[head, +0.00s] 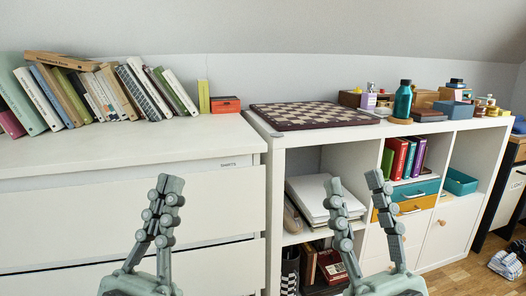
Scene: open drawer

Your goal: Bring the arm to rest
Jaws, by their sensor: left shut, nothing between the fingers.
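My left gripper (167,187) shows at the lower left of the head view, pointing up. Its fingers are shut together and hold nothing. It is in front of the white dresser (80,217). My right gripper (354,182) is right of it, also pointing up. Its two fingers are spread apart with nothing between them. It is in front of the white shelf unit (460,138). The rest of both arms is out of view.
Books (40,98) and a red box (225,104) stand on the dresser. A chessboard (312,115), a teal bottle (403,100) and small boxes stand on the shelf unit. It holds a teal drawer (417,189) and an orange drawer (417,204). The dresser's front top is clear.

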